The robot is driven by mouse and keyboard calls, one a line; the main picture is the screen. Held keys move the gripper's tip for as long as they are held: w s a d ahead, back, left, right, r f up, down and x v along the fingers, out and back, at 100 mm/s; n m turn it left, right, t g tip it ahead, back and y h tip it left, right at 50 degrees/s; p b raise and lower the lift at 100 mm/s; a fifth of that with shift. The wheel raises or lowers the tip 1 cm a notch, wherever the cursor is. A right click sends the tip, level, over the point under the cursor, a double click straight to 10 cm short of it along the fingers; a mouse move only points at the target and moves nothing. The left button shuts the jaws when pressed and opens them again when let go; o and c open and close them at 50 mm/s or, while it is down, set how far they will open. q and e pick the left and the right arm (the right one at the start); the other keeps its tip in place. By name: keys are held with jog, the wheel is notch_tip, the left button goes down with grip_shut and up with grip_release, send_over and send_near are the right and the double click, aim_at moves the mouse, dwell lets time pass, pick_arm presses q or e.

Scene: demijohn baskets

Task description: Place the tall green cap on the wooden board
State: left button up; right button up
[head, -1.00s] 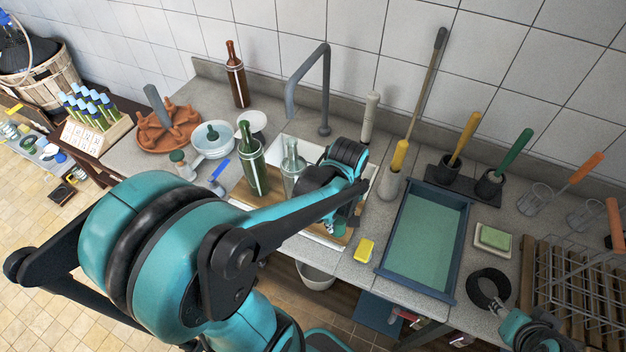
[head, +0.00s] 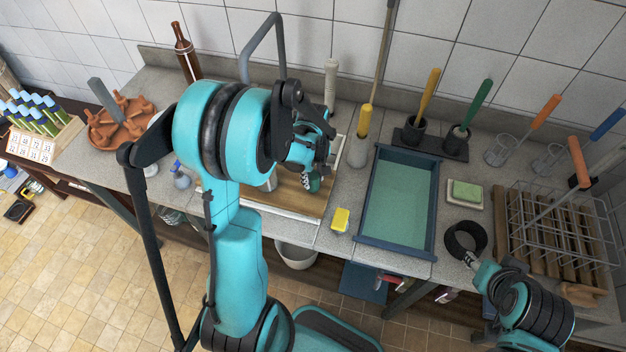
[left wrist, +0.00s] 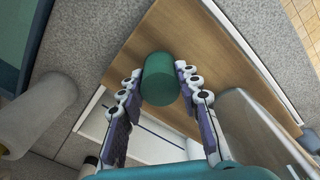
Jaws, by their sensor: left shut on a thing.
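My left gripper (head: 316,180) is over the right part of the wooden board (head: 292,200). In the left wrist view, its two fingers (left wrist: 158,88) are shut on the tall green cap (left wrist: 161,78), a plain dark green cylinder. The cap also shows partly in the head view (head: 314,183), low at the fingertips. The board (left wrist: 185,32) lies beneath it in the wrist view. I cannot tell whether the cap's lower end touches the board. My left arm hides the board's left part.
A blue-rimmed tray (head: 433,205) and a yellow block (head: 340,219) are right of the board. A pale grey rounded thing (left wrist: 262,130) stands close beside the fingers in the wrist view. A pale-handled tool (head: 331,85) and a brown bottle (head: 187,55) stand behind.

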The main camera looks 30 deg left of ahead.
pick_arm(q)
jog(key=shift+f, duration=0.5)
jog(key=shift+f, duration=0.15)
jog(key=o, duration=1)
jog(key=shift+c, duration=0.2)
